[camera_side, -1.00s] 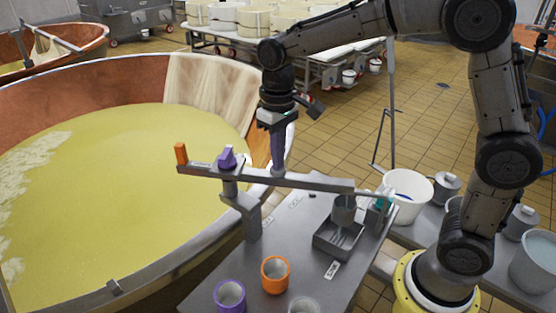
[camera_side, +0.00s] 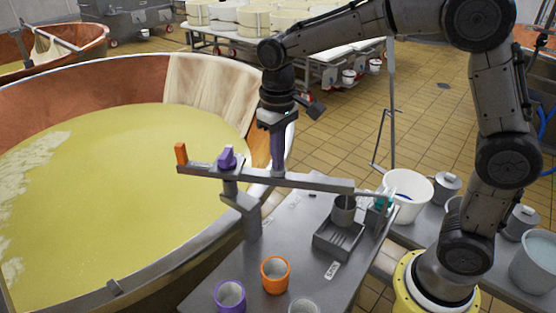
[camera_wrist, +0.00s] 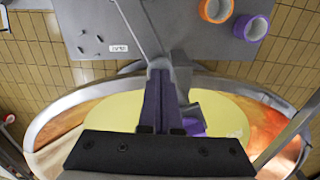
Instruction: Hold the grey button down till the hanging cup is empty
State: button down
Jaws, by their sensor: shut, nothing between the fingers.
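My gripper (camera_side: 277,172) is shut and empty, pointing straight down. Its purple fingers end at the top of a grey beam (camera_side: 312,183), close to or touching it; I cannot tell which. In the wrist view the closed fingers (camera_wrist: 158,72) also end over the beam (camera_wrist: 137,22). A small grey cup (camera_side: 343,211) is at the beam's right end, above a grey tray (camera_side: 322,242). What is inside the cup cannot be made out. I cannot pick out a grey button; a spot under the fingertips is hidden.
The beam carries a purple knob (camera_side: 227,158) and an orange end block (camera_side: 181,153) on a grey post. An orange cup (camera_side: 275,275) and a purple cup (camera_side: 230,297) stand on the grey table (camera_side: 300,240). A large copper vat (camera_side: 60,88) lies left.

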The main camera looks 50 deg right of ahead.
jog(key=shift+r, duration=3.45)
jog(key=s+d+r+t, duration=0.35)
jog(key=s+r, duration=0.25)
jog(key=s, duration=0.6)
jog(key=s+d+f+t, duration=0.2)
jog(key=s+f, duration=0.6)
jog(key=s, duration=0.1)
jog(key=shift+s+f, duration=0.25)
jog(key=shift+f, duration=0.1)
